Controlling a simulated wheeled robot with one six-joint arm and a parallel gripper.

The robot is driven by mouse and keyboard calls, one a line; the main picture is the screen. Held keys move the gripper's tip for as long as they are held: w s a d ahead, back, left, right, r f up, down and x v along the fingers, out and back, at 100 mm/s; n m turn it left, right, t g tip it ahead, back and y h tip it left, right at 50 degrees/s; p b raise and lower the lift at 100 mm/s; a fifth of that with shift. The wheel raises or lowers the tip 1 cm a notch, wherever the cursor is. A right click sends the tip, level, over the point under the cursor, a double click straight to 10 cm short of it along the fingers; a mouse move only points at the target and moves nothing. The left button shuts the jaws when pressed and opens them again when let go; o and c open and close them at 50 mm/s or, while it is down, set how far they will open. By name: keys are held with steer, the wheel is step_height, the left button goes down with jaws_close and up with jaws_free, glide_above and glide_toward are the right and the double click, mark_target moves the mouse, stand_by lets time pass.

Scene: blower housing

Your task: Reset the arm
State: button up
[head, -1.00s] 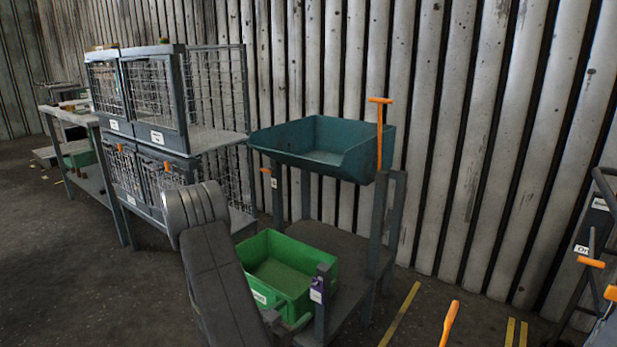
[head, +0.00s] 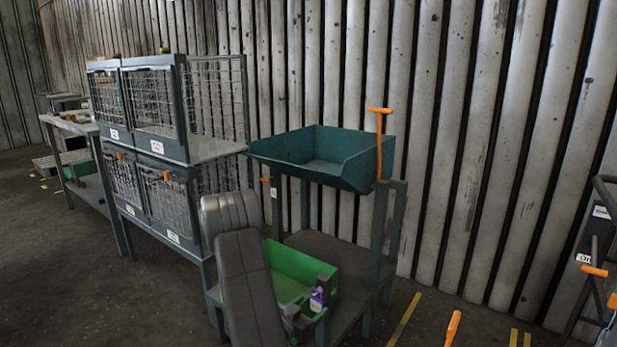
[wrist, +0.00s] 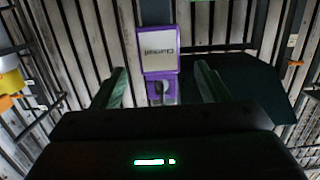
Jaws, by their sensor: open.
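My arm reaches up across the lower middle of the head view, in front of the green bin. My gripper shows in the wrist view (wrist: 160,82), with its two greenish fingers spread apart and nothing held between them. Beyond the gap between the fingers is a purple-framed label (wrist: 160,47) with a white and dark shape below it. A small purple item or tag (head: 317,299) shows there at the bin's right end.
A cart carries a teal tray (head: 325,150) on top and a green bin (head: 288,262) below. Wire cages (head: 150,100) stand to the left, with a workbench (head: 72,125) beyond. Orange handles (head: 380,110) stick up. Open floor (head: 90,280) lies at lower left.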

steer(key=shift+w+f, duration=0.1)
steer(key=shift+f, duration=0.05)
steer(key=shift+s+a+b, duration=0.1)
steer(key=shift+s+b, duration=0.1)
steer(key=shift+b, duration=0.15)
steer(key=p+v, duration=0.2)
steer(key=v, duration=1.1)
steer(key=b+x, duration=0.1)
steer(key=x, duration=1.3)
steer(key=shift+b, duration=0.4)
steer(key=v, duration=0.9)
step_height(320, 180, up, 9)
steer(key=w+t+p, duration=0.1)
steer(key=p, duration=0.6)
steer(key=shift+w+d+n+y, duration=0.25)
steer(key=shift+d+n+y, duration=0.05)
steer(key=shift+d, duration=0.1)
steer(key=shift+s, duration=0.1)
